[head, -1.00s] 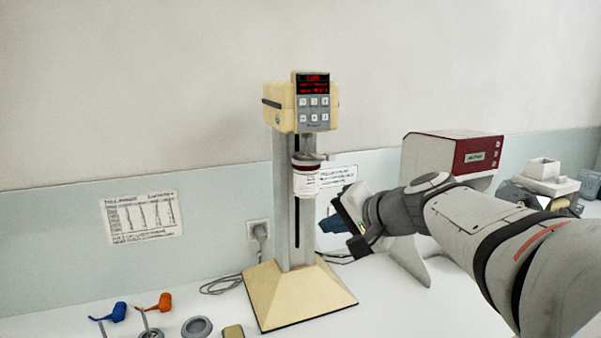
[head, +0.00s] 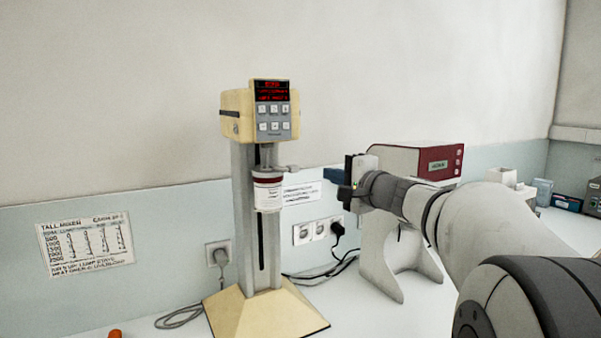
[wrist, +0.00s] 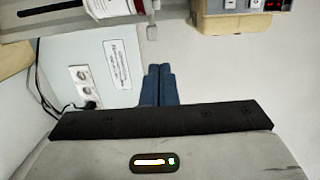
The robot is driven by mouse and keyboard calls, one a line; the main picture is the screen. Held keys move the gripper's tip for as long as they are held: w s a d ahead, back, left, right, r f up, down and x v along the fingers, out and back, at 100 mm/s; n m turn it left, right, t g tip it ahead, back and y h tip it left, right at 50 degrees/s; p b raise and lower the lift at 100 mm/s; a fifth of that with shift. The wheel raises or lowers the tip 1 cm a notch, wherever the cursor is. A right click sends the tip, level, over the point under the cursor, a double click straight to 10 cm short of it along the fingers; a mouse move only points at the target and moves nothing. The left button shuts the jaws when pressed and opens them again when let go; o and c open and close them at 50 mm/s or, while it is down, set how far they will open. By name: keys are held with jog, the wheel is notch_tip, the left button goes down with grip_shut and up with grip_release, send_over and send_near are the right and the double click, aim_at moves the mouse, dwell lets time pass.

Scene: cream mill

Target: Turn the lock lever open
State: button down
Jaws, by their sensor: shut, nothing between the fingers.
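The cream-coloured mixer (head: 258,115) stands on a sloped base, with a red display on its head. Below the head, a white jar with a dark red band (head: 268,192) hangs in a clamp on the column. The lock lever (head: 288,168) is a small grey arm sticking out to the right above the jar. The lever's end (wrist: 152,30) shows at the top middle of the wrist view. My gripper (head: 328,175) is right of the lever at about its height, apart from it. Its blue fingers (wrist: 159,75) are together and empty.
A dark red and white machine (head: 420,160) stands right of the mixer, close behind my gripper. Wall sockets (head: 318,231) with a plug and cables are below. A printed chart (head: 85,243) hangs at the left. Open space lies between my gripper and the jar.

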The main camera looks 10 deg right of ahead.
aim_at(281, 169)
jog(key=w+a+p, duration=0.4)
jog(key=w+a, duration=0.2)
jog(key=shift+w+a+r+p, duration=0.1)
jog(key=shift+w+a+p, duration=0.15)
jog(key=shift+a+p, duration=0.15)
jog(key=shift+a, duration=0.1)
